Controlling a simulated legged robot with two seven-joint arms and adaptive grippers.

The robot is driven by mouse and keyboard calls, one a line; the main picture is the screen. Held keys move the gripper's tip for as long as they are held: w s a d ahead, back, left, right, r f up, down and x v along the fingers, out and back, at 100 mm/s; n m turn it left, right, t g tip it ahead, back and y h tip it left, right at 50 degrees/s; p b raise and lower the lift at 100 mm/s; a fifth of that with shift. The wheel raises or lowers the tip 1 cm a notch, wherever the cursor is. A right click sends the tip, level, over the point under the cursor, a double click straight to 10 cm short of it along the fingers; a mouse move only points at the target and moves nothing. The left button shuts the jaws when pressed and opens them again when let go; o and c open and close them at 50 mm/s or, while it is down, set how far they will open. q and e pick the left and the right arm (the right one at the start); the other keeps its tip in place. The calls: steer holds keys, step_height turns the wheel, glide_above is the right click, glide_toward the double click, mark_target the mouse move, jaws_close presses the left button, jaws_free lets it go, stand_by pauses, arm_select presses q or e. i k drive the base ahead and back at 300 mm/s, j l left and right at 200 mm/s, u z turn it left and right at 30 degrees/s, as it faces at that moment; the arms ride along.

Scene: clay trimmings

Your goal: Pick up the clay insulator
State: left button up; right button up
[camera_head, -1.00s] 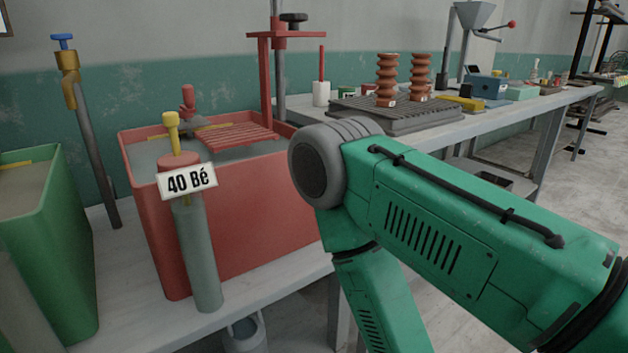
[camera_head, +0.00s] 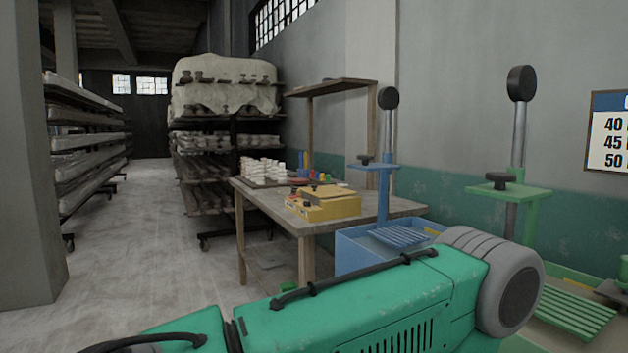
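Several small pale pieces (camera_head: 264,169) stand in a group at the far left of a wooden table (camera_head: 272,205); they are too small to tell whether any is the clay insulator. More pale pieces (camera_head: 205,142) sit on the shelves of a rack behind the table. My green left arm crosses the bottom of the view, with its grey rounded joint at the lower right. Neither gripper shows.
A yellow box (camera_head: 338,207) sits on the table. A blue tank (camera_head: 358,254) and a green grate (camera_head: 572,315) stand to the right. Shelf racks (camera_head: 90,135) line the left aisle, beyond a grey pillar (camera_head: 28,190). The aisle floor (camera_head: 140,250) is clear.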

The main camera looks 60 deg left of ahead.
mark_target(281, 178)
steer(key=u, duration=2.3)
steer(key=i+j+u, duration=0.35)
steer(key=i, duration=0.25)
steer(key=i+u, duration=0.3)
steer(key=i, duration=0.95)
steer(key=i+j+z, duration=0.1)
steer(key=i, duration=0.45)
steer(key=i+j, duration=0.15)
steer(key=i, duration=0.45)
steer(key=i+z, duration=0.25)
steer(key=z, duration=0.15)
steer(key=i+j+z, duration=0.2)
steer(key=z, duration=0.2)
steer(key=i+j+z, duration=0.25)
steer(key=z, duration=0.15)
steer(key=i+j+z, duration=0.2)
steer(key=z, duration=0.2)
steer(key=i+j+z, duration=0.1)
steer(key=j+z, duration=0.3)
